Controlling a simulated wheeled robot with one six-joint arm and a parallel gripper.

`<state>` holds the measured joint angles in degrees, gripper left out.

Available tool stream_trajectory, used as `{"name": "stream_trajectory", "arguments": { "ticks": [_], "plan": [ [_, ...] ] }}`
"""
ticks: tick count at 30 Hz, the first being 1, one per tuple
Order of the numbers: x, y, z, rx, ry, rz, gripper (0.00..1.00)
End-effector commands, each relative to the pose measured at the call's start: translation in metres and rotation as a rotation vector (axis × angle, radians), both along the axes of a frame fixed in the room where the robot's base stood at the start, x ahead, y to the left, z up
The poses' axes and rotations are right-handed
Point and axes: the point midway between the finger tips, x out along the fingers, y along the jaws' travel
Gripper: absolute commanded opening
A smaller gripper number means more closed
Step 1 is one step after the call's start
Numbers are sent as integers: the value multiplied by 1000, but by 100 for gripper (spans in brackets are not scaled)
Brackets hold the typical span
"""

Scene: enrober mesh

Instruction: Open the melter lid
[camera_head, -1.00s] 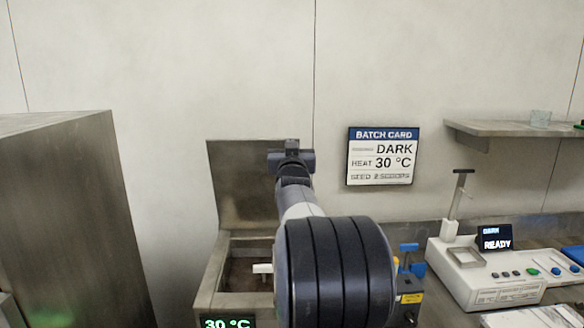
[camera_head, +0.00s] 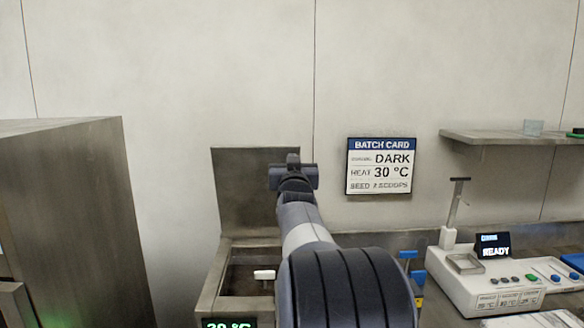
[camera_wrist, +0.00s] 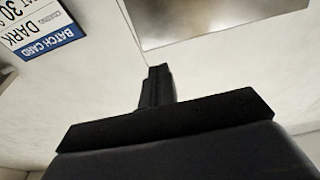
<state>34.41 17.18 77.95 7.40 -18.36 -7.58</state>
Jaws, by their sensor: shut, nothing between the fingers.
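The melter (camera_head: 212,290) is a steel box at the lower middle of the head view, partly hidden by my arm. Its lid (camera_head: 240,190) stands upright at the back against the wall side, and the dark well shows below it. A white handle-like piece (camera_head: 264,274) shows at the well. My gripper (camera_head: 293,160) is raised in front of the upright lid's right edge, its fingers seen end-on. In the wrist view my gripper (camera_wrist: 157,75) is shut and empty, pointing at the pale wall, with a steel panel (camera_wrist: 200,18), probably the lid, beyond it.
A batch card (camera_head: 380,166) on the wall reads DARK, 30 °C. A steel cabinet (camera_head: 70,220) stands at the left. A white machine (camera_head: 490,290) with a READY screen sits at the right, under a shelf (camera_head: 510,138). Blue-handled items (camera_head: 409,254) stand beside my arm.

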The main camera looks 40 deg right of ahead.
Motion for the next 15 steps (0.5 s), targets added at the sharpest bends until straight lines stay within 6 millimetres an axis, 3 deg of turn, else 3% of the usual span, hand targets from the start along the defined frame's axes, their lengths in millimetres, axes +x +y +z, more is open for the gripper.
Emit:
{"name": "stream_trajectory", "arguments": {
  "ticks": [9,15],
  "plan": [
    [-43,32,-16,2,1,0,0],
    [-58,44,-19,2,3,1,0]
  ]
}}
